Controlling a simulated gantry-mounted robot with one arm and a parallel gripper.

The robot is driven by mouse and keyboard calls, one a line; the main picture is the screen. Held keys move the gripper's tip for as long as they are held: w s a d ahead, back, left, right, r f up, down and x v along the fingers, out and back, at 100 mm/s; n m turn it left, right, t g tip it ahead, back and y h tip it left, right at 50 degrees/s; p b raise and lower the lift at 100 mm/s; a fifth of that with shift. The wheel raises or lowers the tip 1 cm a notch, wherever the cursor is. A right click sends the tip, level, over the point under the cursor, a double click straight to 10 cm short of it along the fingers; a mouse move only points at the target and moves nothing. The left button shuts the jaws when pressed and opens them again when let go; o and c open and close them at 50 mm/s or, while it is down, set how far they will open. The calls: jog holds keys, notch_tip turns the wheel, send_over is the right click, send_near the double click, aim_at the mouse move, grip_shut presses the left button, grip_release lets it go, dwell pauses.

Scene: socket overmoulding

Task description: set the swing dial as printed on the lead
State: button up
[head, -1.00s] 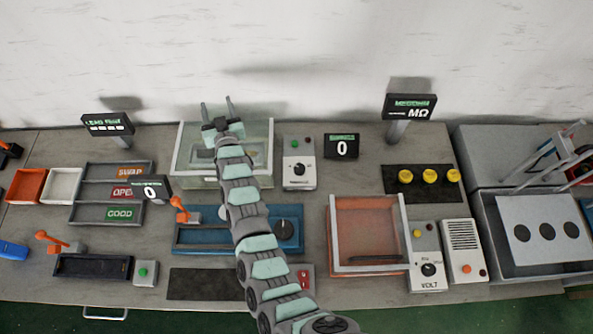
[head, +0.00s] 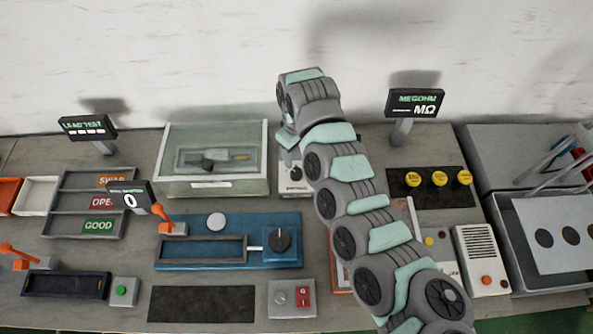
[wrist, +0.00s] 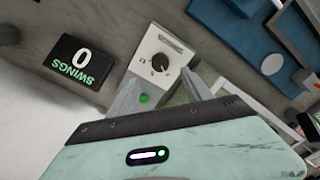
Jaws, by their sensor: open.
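The swing dial is a dark round knob (wrist: 160,62) on a pale box (wrist: 150,45) with a green button (wrist: 144,98). In the head view the box (head: 291,183) is partly behind my arm, its knob (head: 296,173) just showing. My gripper (wrist: 163,88) is open and empty in the wrist view, its fingers apart on either side of the box's button end, with the knob beyond. Contact cannot be told. In the head view my arm hides the fingers. The black SWINGS display (wrist: 80,62) reads 0. No print on a lead is legible.
A clear-walled tank (head: 212,187) stands left of the dial box, with a grey fixture inside. A blue fixture (head: 180,250) with another dark knob (head: 281,240) lies in front.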

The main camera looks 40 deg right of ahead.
aim_at(296, 172)
notch_tip(296, 172, down, 10)
jog(key=shift+w, duration=0.1)
jog(key=shift+c, duration=0.5)
grip_shut()
dwell(0.4)
